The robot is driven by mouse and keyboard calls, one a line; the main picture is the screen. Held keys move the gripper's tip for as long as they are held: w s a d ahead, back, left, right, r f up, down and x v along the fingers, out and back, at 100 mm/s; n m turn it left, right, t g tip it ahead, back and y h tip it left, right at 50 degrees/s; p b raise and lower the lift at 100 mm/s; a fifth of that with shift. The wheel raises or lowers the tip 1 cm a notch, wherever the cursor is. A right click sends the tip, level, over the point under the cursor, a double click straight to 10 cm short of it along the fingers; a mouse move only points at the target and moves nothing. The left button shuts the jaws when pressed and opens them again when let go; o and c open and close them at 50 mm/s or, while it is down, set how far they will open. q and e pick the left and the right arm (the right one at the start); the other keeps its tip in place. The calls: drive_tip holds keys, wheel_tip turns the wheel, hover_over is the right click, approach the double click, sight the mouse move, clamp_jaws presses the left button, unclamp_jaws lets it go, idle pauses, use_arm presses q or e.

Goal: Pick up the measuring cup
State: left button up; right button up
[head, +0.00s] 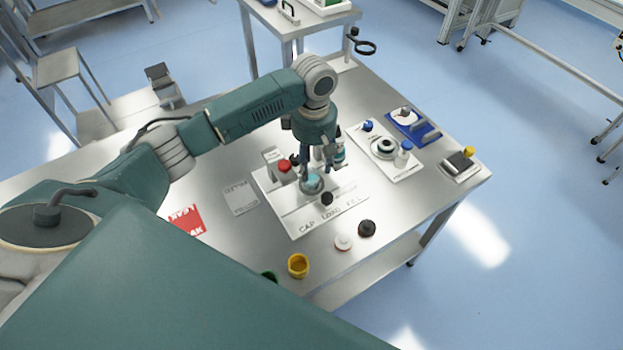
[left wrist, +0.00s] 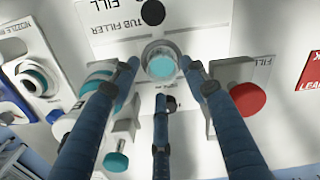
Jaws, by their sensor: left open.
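A small clear cup with teal contents, seemingly the measuring cup (left wrist: 160,62), stands upright on a white labelled board. It also shows in the head view (head: 312,186), partly hidden by my gripper. My left gripper (left wrist: 162,75) points down over the board, its blue fingers spread. Two fingertips are on either side of the cup in the left wrist view, and a third finger is below it in the picture. The gripper is open; whether a finger touches the cup I cannot tell. It also shows in the head view (head: 316,172). My right gripper is not in view.
A red knob (left wrist: 248,99) and a teal-topped part (left wrist: 98,82) flank the fingers closely. A black knob (left wrist: 153,12) is beyond the cup. A yellow cup (head: 298,265), a white cap (head: 344,242) and a black cap (head: 367,228) lie near the table's front edge.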

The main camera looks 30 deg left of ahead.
sight(311, 173)
use_arm(q)
drive_tip(key=f, duration=0.2)
drive_tip(key=f+p, duration=0.1)
drive_tip(key=shift+a+f, duration=0.35)
drive_tip(key=shift+f, duration=0.5)
drive_tip(key=c, duration=0.8)
drive_tip(key=shift+c, duration=0.6)
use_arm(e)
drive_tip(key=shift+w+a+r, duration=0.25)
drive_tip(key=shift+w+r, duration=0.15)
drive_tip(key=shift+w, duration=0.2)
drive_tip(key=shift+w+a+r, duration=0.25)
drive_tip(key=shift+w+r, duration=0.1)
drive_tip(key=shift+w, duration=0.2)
use_arm(q)
drive_tip(key=shift+w, duration=0.1)
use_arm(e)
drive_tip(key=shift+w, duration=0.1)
